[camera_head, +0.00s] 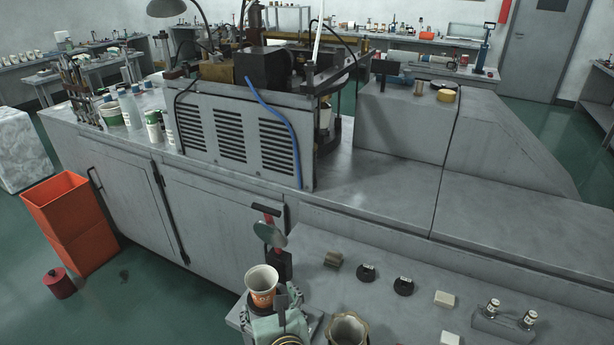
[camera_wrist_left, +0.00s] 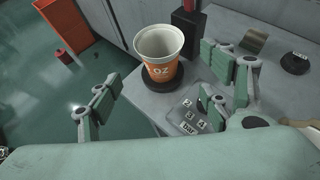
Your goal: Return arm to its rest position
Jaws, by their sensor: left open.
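A paper cup (camera_head: 262,287) with an orange lower part and white rim stands upright at the near table's left end. In the left wrist view the cup (camera_wrist_left: 158,60) stands on a dark round plate (camera_wrist_left: 160,83) of a device with number keys (camera_wrist_left: 195,118). My left gripper (camera_head: 277,312) is close in front of the cup in the head view. In the left wrist view its fingers (camera_wrist_left: 163,80) are spread wide and empty, with the cup ahead of them and apart from both. My right gripper is not in view.
A large grey machine bench (camera_head: 390,190) stands behind. A red-handled paddle (camera_head: 270,232) rises behind the cup. Black round pieces (camera_head: 403,286) and small vials (camera_head: 491,308) lie to the right. A brass-coloured cup (camera_head: 348,330) is near. Orange crates (camera_head: 72,215) stand at left.

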